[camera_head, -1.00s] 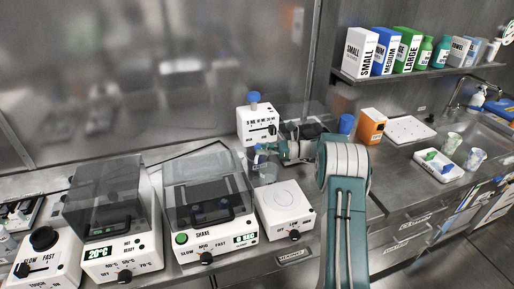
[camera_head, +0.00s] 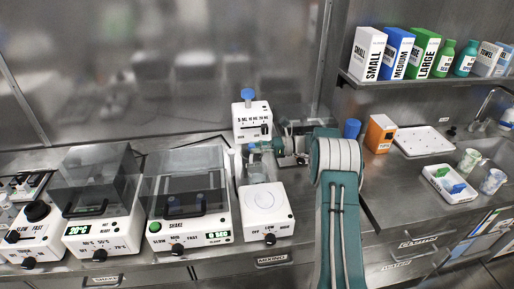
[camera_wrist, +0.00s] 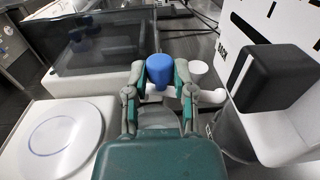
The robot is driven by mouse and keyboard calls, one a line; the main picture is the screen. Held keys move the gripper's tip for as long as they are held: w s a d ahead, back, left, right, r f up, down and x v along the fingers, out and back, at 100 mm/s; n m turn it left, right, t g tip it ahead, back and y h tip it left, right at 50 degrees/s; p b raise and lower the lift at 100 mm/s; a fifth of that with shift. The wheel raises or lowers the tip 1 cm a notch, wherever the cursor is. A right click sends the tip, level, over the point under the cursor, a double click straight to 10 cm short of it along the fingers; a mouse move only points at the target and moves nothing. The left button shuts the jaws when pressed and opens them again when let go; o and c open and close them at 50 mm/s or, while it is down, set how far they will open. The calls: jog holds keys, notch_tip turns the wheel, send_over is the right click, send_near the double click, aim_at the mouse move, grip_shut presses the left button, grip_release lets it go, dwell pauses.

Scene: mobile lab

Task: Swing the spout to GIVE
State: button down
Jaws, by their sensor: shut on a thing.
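The white dispenser (camera_head: 251,123) stands at the back of the bench with a blue top and a front scale marked in ML. In the wrist view it shows large at the right (camera_wrist: 258,22), with a black block sticking out in front. A white spout (camera_wrist: 184,93) with an upright blue knob (camera_wrist: 160,70) reaches left from it. My gripper (camera_wrist: 160,88) is shut on the spout at the knob, one finger on each side. In the head view my gripper (camera_head: 251,148) is just below the dispenser's front. A small label beside the spout looks like BACK; I see no GIVE label.
A white round-plate device (camera_head: 265,211) stands in front of the dispenser. A lidded shaker (camera_head: 187,205) is to its left. A clear vessel (camera_wrist: 234,130) is below the spout, partly hidden.

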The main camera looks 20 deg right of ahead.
jog(key=shift+w+r, duration=0.1)
jog(key=shift+c, duration=2.2)
grip_release()
jog(key=shift+d, duration=0.1)
jog(key=v, duration=1.2)
